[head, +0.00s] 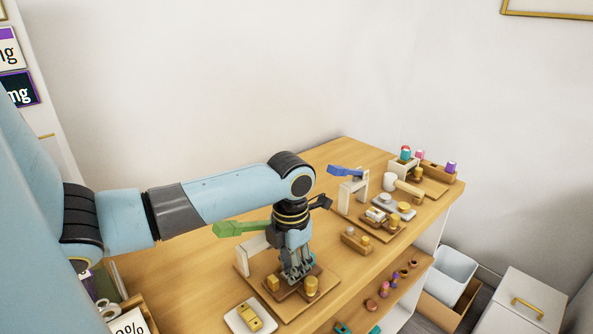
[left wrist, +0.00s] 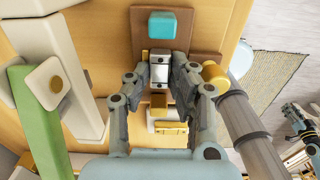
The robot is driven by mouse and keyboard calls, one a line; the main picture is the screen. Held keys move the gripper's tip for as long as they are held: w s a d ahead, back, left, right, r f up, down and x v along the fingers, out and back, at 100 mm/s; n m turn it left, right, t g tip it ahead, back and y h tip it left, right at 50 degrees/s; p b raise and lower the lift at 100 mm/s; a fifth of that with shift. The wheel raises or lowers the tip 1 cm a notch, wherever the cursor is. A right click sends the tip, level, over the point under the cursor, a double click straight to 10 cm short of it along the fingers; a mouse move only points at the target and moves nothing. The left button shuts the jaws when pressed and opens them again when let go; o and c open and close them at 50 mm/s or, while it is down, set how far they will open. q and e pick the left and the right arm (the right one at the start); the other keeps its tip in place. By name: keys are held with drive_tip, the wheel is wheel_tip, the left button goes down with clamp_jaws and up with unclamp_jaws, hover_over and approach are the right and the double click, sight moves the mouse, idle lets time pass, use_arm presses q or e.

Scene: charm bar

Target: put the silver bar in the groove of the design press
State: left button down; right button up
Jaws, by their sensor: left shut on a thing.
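My left gripper (head: 297,274) points down over a wooden board (head: 296,318) by a press with a green lever (head: 240,228). In the left wrist view my left gripper (left wrist: 161,82) is shut on the silver bar (left wrist: 160,66), one finger on each side. The bar is over a brown block on the board; I cannot tell whether it rests in a groove. A teal block (left wrist: 162,24) is just beyond the bar, and a gold cylinder (left wrist: 215,76) is to its right. The fingers hide the bar in the head view. Part of my right gripper (left wrist: 298,118) seems to show at the right edge.
A white tray (head: 235,322) with a gold piece stands by the near edge. A blue-levered press (head: 346,171) and wooden stands with small pieces are farther right. The green lever and its white post (head: 242,262) are close to the left gripper. A lower shelf holds small pieces.

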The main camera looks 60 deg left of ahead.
use_arm(q)
drive_tip(key=c, duration=1.1)
unclamp_jaws()
drive_tip(key=shift+r, duration=0.25)
wheel_tip(320, 180, up, 12)
drive_tip(key=shift+w+d+f, duration=0.1)
drive_tip(key=shift+w+f, duration=0.05)
drive_tip(key=shift+f, duration=0.05)
use_arm(e)
drive_tip(key=shift+s, duration=0.35)
drive_tip(key=shift+w, duration=0.5)
